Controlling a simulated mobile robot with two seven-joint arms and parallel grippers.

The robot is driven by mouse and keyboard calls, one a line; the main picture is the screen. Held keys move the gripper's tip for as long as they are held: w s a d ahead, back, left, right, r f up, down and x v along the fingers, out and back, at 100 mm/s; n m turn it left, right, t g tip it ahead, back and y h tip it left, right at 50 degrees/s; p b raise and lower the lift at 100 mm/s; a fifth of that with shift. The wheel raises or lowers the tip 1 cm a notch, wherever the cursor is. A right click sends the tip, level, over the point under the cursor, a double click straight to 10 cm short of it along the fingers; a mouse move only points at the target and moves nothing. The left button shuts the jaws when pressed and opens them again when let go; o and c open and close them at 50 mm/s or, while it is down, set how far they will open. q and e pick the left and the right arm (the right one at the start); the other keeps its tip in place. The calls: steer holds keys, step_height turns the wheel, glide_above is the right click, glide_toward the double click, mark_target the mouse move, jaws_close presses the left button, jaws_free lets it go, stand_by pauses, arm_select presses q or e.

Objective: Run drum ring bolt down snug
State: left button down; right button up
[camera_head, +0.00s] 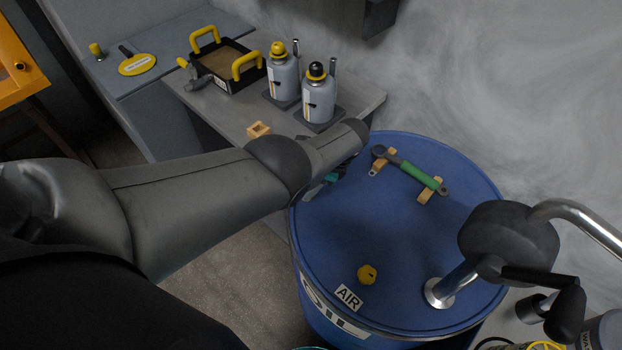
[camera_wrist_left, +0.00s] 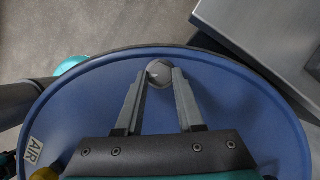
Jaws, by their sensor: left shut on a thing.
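The blue drum (camera_head: 345,240) stands upright in the head view, with a lid and a rim band. In the left wrist view, the drum lid (camera_wrist_left: 240,115) fills most of the picture. My left gripper (camera_wrist_left: 160,74) has its two fingers closed on a round grey bolt head (camera_wrist_left: 159,70) near the drum's rim. The bolt's shank and the ring's gap are hidden. In the head view my left forearm covers most of the gripper; only teal parts show by the rim. A green-handled wrench (camera_head: 417,173) lies on wooden rests on the lid. My right gripper is not in view.
A pump (camera_head: 508,242) with a crank rises from the lid's right side. A yellow cap (camera_head: 367,274) sits near the AIR label (camera_head: 348,297). A grey bench (camera_head: 225,105) behind holds two bottles (camera_head: 318,98) and a black tray with yellow handles (camera_head: 213,82).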

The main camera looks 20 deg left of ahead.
arm_select(q)
steer(key=shift+w+r+m+t+p, duration=0.15)
steer(key=shift+r+m+t+p, duration=0.15)
steer(key=shift+m+p, duration=0.3)
steer(key=shift+a+f, duration=0.1)
steer(key=c, duration=0.9)
jaws_free()
steer(key=o, duration=0.4)
steer(key=shift+f, duration=0.1)
steer(key=shift+s, duration=0.2)
